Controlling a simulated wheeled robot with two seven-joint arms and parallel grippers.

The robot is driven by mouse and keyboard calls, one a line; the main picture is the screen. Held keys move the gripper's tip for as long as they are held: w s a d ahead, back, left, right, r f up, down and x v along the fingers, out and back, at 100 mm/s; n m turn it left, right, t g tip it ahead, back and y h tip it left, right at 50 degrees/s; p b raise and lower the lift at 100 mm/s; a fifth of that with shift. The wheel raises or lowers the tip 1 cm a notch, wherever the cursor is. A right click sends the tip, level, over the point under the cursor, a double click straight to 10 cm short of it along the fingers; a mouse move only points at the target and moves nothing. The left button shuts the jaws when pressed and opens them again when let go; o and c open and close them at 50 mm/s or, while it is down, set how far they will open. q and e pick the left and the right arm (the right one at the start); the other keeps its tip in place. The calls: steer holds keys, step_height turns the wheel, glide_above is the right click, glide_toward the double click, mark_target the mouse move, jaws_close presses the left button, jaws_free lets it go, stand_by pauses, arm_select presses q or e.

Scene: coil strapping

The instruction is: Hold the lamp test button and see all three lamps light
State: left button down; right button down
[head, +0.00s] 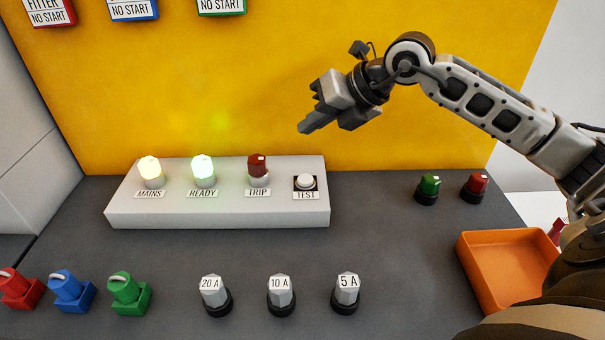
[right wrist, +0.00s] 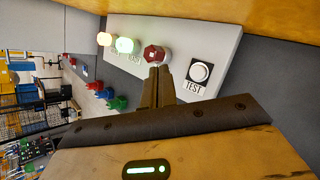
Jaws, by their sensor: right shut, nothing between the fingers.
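A light grey panel (head: 217,213) on the dark bench carries three lamps and a button. The MAINS lamp (head: 152,170) glows warm white and the READY lamp (head: 204,169) glows green. The TRIP lamp (head: 258,168) is dark red and unlit. The white TEST button (head: 305,182) sits in a black square at the panel's right end; it also shows in the right wrist view (right wrist: 200,72). My right gripper (head: 304,128) is shut and empty, above and apart from the panel. In the right wrist view its fingertips (right wrist: 160,70) appear just below the TRIP lamp (right wrist: 155,53). My left gripper is not in view.
Green (head: 428,188) and red (head: 474,187) knobs stand right of the panel, behind an orange tray (head: 465,262). Knobs marked 20 A (head: 213,292), 10 A (head: 281,293) and 5 A (head: 346,290) stand in front. Red, blue and green padlock-like pieces (head: 70,290) lie front left. A yellow wall (head: 250,90) rises behind.

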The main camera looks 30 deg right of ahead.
mark_target(311, 180)
steer(key=shift+f, duration=0.1)
